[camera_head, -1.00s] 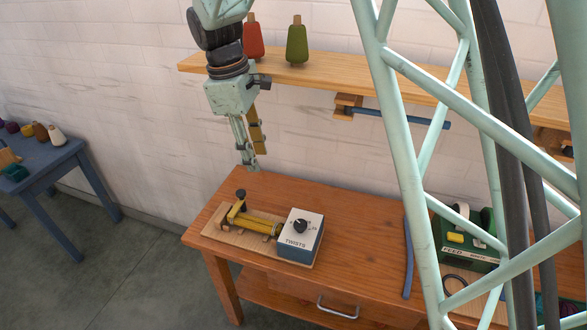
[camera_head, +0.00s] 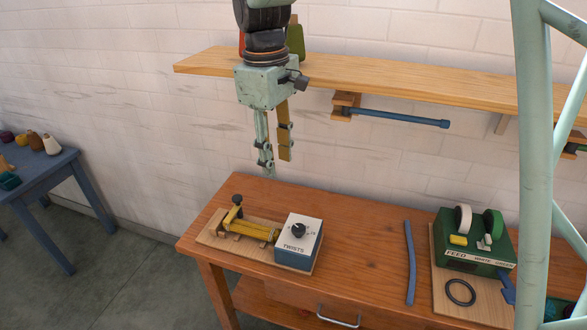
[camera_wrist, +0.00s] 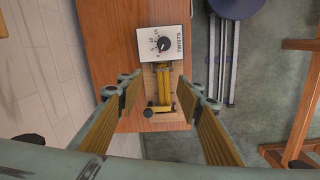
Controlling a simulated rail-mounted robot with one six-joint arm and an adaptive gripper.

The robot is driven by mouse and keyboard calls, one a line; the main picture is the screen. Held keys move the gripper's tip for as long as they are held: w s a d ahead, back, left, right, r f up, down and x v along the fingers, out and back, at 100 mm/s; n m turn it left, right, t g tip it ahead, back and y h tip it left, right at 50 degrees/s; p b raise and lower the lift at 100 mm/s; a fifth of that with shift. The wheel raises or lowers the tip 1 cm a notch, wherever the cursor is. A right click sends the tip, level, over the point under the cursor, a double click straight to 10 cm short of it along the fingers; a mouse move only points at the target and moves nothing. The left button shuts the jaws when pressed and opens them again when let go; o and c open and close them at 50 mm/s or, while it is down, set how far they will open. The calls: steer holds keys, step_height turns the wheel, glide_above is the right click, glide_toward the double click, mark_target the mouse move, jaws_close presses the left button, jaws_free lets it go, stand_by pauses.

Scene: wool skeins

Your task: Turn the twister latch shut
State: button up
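The twister stands on a wooden board at the left of the orange-brown table. It has a white-topped box (camera_head: 298,233) marked TWISTS with a black dial, and a yellow ribbed cylinder (camera_head: 250,231). At its left end is the latch (camera_head: 235,210), a yellow piece topped by a black knob. In the wrist view the box (camera_wrist: 164,45) is beyond the fingertips, and the latch (camera_wrist: 160,108) shows between the fingers with its knob to the left. I cannot tell how far the latch is turned. My gripper (camera_head: 275,163) is open and empty, above the twister; it also frames the wrist view (camera_wrist: 158,84).
A wall shelf (camera_head: 400,72) with bottles runs behind my gripper; a blue rod (camera_head: 400,117) is mounted below it. A green FEED machine (camera_head: 473,240), a black ring (camera_head: 460,292) and a blue strip (camera_head: 410,262) are on the right. The table between is clear.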

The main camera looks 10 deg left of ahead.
steer(key=shift+m, duration=0.9)
steer(key=shift+s+d+f+b, duration=0.15)
steer(key=shift+d+f+b, duration=0.05)
steer(key=shift+d, duration=1)
steer(key=shift+s+d+f+b, duration=0.1)
steer(key=shift+d+f+b, duration=0.1)
steer(key=shift+d, duration=0.95)
